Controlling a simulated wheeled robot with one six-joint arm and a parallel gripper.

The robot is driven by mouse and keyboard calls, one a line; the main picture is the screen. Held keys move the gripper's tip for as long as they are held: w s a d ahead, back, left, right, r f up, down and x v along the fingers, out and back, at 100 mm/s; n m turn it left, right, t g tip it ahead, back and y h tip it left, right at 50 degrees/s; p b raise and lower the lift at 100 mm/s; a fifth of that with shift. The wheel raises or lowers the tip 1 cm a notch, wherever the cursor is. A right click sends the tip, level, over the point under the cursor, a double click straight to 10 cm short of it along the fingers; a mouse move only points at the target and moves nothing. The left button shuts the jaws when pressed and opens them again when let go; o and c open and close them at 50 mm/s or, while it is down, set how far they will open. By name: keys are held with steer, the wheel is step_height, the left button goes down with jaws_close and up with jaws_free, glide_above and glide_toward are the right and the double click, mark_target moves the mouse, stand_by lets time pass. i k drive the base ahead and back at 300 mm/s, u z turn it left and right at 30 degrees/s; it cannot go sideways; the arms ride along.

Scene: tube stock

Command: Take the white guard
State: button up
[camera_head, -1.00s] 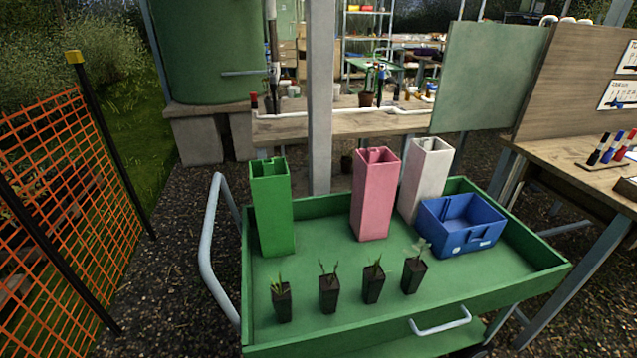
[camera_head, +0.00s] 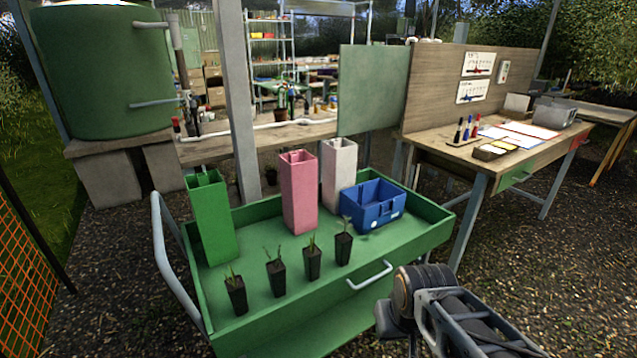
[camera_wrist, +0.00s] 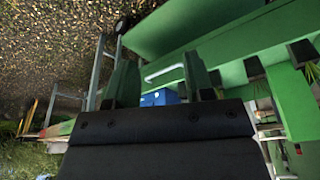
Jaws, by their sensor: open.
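The white guard (camera_head: 339,172) is a tall, upright, square tube with an open top. It stands at the back of the green trolley tray (camera_head: 325,275), right of the pink guard (camera_head: 299,195). The blue crate (camera_head: 373,205) covers its lower right part. A green guard (camera_head: 210,220) stands at the left end. My gripper (camera_wrist: 160,82) shows in the wrist view, its two fingers apart, with no object held between them. The blue crate shows beyond the fingers there (camera_wrist: 160,98). I cannot make out the white guard in that view.
Several small black pots with seedlings (camera_head: 312,263) stand in a row along the tray's front. A grey post (camera_head: 238,100) rises behind the trolley. A wooden desk (camera_head: 500,160) stands at the right. Gravel is clear at the lower right, beside my arm.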

mark_target(340, 159)
steer(key=z, duration=0.5)
steer(key=k, duration=0.6)
steer(key=z, duration=0.85)
steer(key=i, duration=2)
steer(key=u, duration=0.8)
